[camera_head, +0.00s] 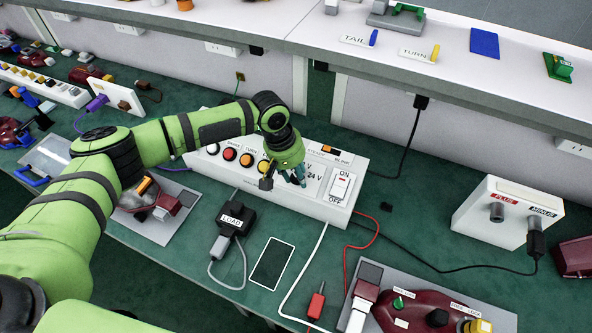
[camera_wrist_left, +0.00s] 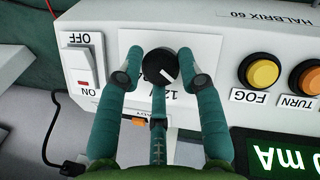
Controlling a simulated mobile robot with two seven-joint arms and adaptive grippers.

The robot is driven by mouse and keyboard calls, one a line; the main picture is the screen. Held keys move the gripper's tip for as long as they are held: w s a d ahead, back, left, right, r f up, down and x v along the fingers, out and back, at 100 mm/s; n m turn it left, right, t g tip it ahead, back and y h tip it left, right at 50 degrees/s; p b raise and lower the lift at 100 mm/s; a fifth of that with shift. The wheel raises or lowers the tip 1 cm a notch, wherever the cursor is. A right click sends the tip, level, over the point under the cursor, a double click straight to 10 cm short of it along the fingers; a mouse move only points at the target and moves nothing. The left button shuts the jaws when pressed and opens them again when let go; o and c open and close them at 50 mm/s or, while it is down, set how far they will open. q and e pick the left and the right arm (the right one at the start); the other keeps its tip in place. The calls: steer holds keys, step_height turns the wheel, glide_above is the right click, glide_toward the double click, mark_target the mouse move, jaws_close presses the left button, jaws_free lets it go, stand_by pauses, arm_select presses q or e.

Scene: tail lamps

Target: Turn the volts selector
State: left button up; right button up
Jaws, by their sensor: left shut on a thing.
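The volts selector (camera_wrist_left: 161,66) is a round black knob with a white pointer mark, on the front face of the white test box (camera_head: 333,213). In the left wrist view a 12 label shows beside it, partly hidden by a finger; in the head view a 24 V label shows to the right of my gripper. My left gripper (camera_head: 291,181) has its teal fingers shut on the knob, one on each side, as the left wrist view (camera_wrist_left: 161,72) shows. In the head view the knob is hidden behind the gripper. My right gripper is not in view.
An ON/OFF rocker switch (camera_head: 341,185) sits close beside the selector, and coloured round buttons (camera_head: 247,160) are on its other side. A black LOAD box (camera_head: 236,219), a phone-like panel (camera_head: 272,264) and cables lie in front. A PLUS/MINUS supply (camera_head: 497,214) stands at right.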

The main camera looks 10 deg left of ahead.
arm_select(q)
steer(key=shift+s+d+m+y+p, duration=0.1)
steer(key=shift+s+m+y+p, duration=0.2)
steer(key=shift+m+y+p, duration=0.55)
steer(key=m+p, duration=0.2)
steer(key=m, duration=0.1)
steer(key=shift+d+f+y, duration=0.1)
steer(key=shift+y, duration=0.15)
steer(key=m+y+p, duration=0.1)
steer(key=m+p, duration=0.1)
steer(key=shift+m, duration=0.35)
steer(key=shift+f+m+y+p, duration=0.15)
steer(key=shift+m+y+p, duration=0.35)
steer(key=shift+m, duration=0.5)
steer(key=shift+t, duration=0.3)
steer(key=o, duration=1.1)
